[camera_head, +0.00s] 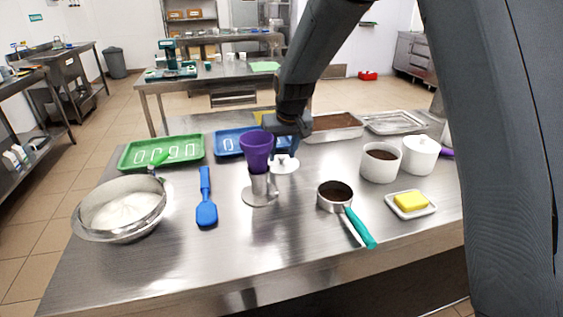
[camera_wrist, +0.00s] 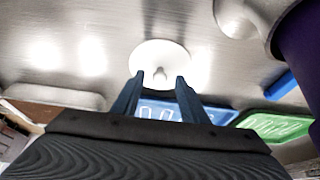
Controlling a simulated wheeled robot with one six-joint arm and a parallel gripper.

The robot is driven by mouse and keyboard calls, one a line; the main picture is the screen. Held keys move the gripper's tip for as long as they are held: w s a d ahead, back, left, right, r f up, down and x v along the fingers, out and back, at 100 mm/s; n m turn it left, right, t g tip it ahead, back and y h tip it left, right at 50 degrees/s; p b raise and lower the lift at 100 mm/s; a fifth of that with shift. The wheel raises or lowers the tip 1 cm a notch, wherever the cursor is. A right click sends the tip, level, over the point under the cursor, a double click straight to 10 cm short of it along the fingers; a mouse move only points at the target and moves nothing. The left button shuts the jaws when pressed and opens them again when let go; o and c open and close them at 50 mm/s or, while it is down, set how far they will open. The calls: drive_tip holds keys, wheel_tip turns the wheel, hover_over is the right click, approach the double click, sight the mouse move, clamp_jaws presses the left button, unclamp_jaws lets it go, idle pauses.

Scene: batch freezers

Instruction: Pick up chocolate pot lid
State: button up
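The chocolate pot lid is a white round disc with a small knob (camera_wrist: 160,60), lying on the steel table. In the head view the lid (camera_head: 285,166) is partly hidden behind the purple cup. My gripper (camera_wrist: 157,86) is open and empty. Its two fingers point at the lid's near edge, with the knob lined up between them; I cannot tell whether they touch the lid. In the head view my gripper (camera_head: 286,140) is above and behind the lid, its fingers largely hidden. A white pot with dark brown content (camera_head: 368,169) stands open to the right.
A purple cup on a metal stand (camera_head: 257,150) stands close on the lid's left. Blue (camera_head: 226,153) and green (camera_head: 130,160) trays lie behind. A covered white pot (camera_head: 420,158), butter dish (camera_head: 425,209), teal-handled scoop (camera_head: 358,226), blue spatula (camera_head: 206,211) and metal bowl (camera_head: 92,225) surround it.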

drive_tip(key=shift+w+f, duration=0.15)
drive_tip(key=shift+f, duration=0.25)
clamp_jaws()
